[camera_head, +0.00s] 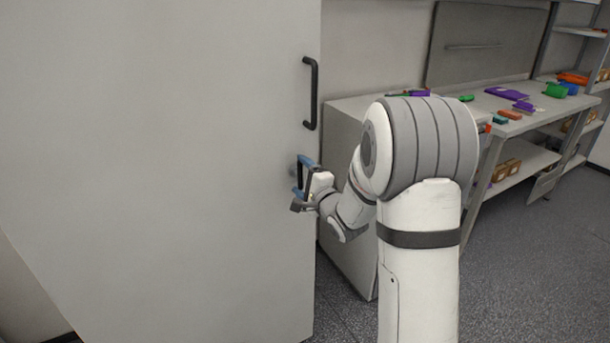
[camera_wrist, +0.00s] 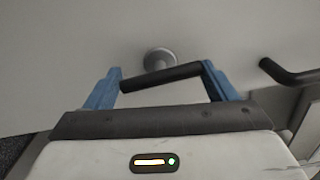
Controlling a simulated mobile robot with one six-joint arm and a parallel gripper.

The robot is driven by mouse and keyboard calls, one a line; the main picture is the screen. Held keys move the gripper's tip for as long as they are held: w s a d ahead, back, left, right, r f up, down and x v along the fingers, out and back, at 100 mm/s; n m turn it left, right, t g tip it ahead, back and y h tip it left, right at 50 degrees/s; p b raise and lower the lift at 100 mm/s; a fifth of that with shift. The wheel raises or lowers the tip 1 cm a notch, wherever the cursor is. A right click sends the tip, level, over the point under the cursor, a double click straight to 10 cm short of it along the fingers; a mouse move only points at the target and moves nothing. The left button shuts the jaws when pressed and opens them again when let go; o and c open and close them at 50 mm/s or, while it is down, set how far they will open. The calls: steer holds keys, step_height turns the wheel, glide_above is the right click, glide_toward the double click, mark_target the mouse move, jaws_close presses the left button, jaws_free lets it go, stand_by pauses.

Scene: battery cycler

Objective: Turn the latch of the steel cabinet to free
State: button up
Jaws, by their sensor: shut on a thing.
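The steel cabinet (camera_head: 170,170) fills the left of the head view as a tall, plain grey door. Its latch is a dark bar (camera_wrist: 160,77) on a round grey hub (camera_wrist: 160,58), seen near the middle of the wrist view. My gripper (camera_head: 302,176) is at the door's right edge, below the handle. Its blue fingers (camera_wrist: 161,73) are shut on the latch bar, one at each end of it. The bar lies slightly tilted across the wrist view, its right end higher. In the head view the fingers partly hide the latch.
A black door handle (camera_head: 311,93) stands above the latch; part of a dark handle also shows at right in the wrist view (camera_wrist: 288,73). A grey cabinet (camera_head: 345,135) stands right of the door, close to my arm. A workbench (camera_head: 480,100) with coloured items is behind. Floor at right is clear.

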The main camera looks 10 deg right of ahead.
steer(key=shift+m, duration=0.3)
steer(key=o, duration=0.9)
steer(key=v, duration=0.8)
steer(key=shift+b, duration=0.35)
steer(key=shift+w, duration=0.1)
